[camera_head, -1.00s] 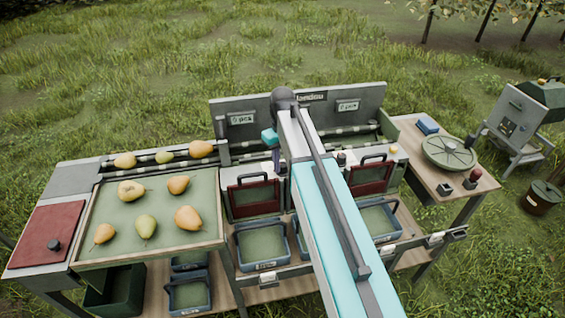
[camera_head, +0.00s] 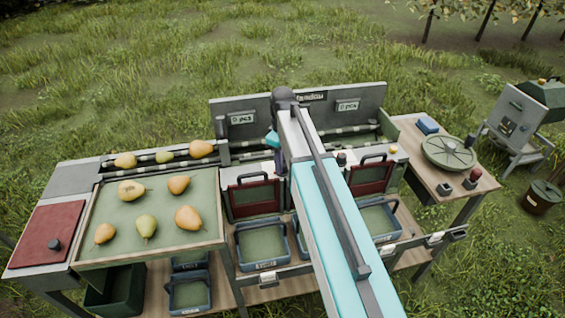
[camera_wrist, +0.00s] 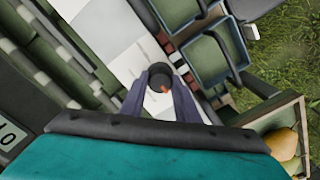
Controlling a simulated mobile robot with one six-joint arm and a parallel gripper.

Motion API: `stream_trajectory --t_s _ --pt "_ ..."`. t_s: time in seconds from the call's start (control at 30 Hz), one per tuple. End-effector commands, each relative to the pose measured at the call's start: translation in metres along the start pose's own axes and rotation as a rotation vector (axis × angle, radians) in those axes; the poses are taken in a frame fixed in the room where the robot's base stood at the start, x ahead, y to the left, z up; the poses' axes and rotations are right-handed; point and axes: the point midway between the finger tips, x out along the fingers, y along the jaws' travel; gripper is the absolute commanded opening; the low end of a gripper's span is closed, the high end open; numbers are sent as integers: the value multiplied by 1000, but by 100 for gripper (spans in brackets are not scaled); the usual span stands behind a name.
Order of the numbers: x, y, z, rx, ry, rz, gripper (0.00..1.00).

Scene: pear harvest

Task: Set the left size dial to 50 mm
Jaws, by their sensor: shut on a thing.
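The left size dial (camera_wrist: 159,76) is a dark round knob with an orange-red pointer mark, on a pale panel in the wrist view. My gripper (camera_wrist: 160,90) has its two dark fingers shut on it, one on either side. In the head view my gripper (camera_head: 280,165) reaches down at the left part of the sorting bench, and the arm and fingers hide the dial there. The scale markings around the dial are too small and covered to read. Another dark knob (camera_head: 342,158) stands to the right of my arm.
A back board (camera_head: 240,119) with count displays rises behind. A pear tray (camera_head: 150,258) is at left, and a side table with a round green lid (camera_head: 448,153) at right.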

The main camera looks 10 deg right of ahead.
Motion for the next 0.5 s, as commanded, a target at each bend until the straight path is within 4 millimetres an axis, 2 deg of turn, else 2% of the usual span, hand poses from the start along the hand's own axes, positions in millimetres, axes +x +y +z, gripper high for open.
stream_trajectory --t_s 0.13,0.17,0.23,0.5 --pt "-1 0 -1 -2 3 1 6" --pt "-1 0 -1 -2 3 1 34" --pt "-1 0 -1 -1 2 1 46" --pt "0 0 0 0 1 0 47"
